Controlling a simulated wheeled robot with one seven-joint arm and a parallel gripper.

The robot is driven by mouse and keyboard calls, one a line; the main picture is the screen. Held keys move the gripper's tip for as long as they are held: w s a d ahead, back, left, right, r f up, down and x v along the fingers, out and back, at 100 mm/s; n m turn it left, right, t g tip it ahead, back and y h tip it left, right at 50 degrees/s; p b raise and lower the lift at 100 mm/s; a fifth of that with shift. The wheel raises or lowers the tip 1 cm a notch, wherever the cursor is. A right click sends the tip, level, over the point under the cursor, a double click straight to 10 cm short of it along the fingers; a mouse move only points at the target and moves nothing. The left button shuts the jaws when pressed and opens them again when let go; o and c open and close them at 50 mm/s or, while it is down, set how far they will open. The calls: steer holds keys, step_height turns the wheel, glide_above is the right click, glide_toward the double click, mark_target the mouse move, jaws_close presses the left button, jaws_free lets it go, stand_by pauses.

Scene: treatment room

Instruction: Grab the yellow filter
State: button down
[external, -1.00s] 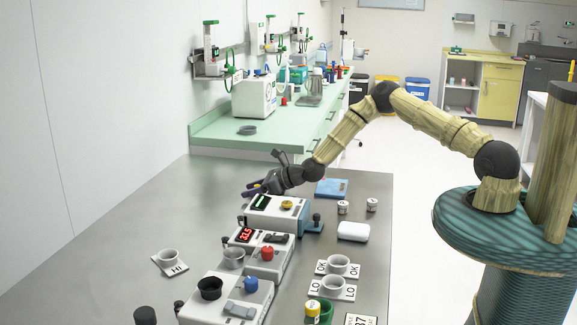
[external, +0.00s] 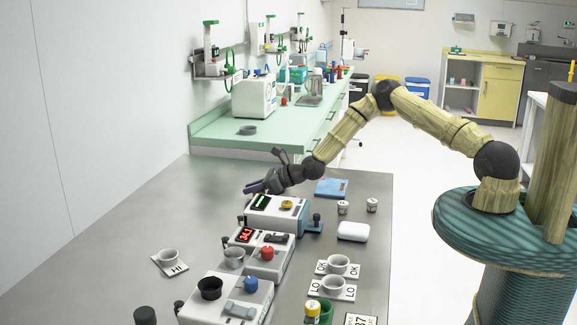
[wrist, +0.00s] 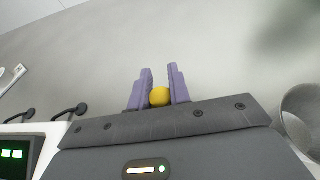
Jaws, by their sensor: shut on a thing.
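My gripper (external: 256,187) is at the far left end of the bench devices, beside and above the device with the green display. Its purple fingers show in the wrist view (wrist: 160,88), with a round yellow filter (wrist: 160,97) between them. The fingers are shut on the filter. Only its rounded yellow face shows; the rest is hidden by the fingers and the gripper body. In the external view I cannot make out the filter in the fingers.
The device with a green display (external: 275,214) and yellow knob stands just in front of my gripper. More devices (external: 262,252) line the steel bench toward the camera. A blue pad (external: 331,187) and small jars (external: 343,207) lie to the right. The bench's left side is mostly clear.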

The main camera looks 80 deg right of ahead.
step_height(320, 180, up, 9)
steer(key=shift+r+b, duration=0.2)
steer(key=shift+b, duration=0.15)
stand_by(0.4)
